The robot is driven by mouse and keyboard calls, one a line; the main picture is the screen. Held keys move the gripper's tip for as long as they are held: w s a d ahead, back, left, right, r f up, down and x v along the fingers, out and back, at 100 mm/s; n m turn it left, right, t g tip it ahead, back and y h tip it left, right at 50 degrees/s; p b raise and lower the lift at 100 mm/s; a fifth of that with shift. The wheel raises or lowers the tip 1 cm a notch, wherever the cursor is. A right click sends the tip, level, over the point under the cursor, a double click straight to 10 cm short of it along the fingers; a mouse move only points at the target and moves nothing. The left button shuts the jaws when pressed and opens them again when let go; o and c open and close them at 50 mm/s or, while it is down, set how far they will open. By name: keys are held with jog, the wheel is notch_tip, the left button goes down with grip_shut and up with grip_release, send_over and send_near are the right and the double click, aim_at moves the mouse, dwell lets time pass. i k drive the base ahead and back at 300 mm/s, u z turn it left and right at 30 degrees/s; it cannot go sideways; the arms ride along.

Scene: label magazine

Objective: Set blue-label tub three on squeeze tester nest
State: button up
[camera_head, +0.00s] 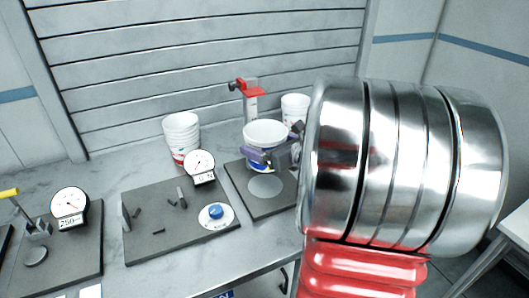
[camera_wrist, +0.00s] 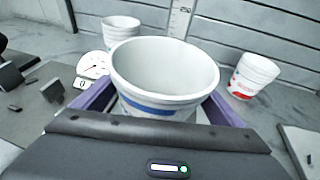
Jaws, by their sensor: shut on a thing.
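My gripper (camera_head: 262,156), with purple fingers, is shut on a white tub (camera_head: 265,130) with a blue label. The tub is upright and looks empty. In the wrist view the tub (camera_wrist: 165,75) sits between both fingers, and its blue band shows below the rim. In the head view it is over the back of a dark board (camera_head: 262,207) with a grey disc; I cannot tell its height above it. Left of it, another dark board (camera_head: 160,245) carries a dial (camera_head: 199,163) reading in N and small dark blocks. I cannot tell which part is the nest.
White tubs with red labels (camera_head: 181,138) stand stacked at the back left; another white tub (camera_head: 295,106) stands at the back right. A red-topped upright scale (camera_head: 250,98) is behind the held tub.

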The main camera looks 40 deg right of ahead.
aim_at(156, 216)
jog(key=k, duration=1.5)
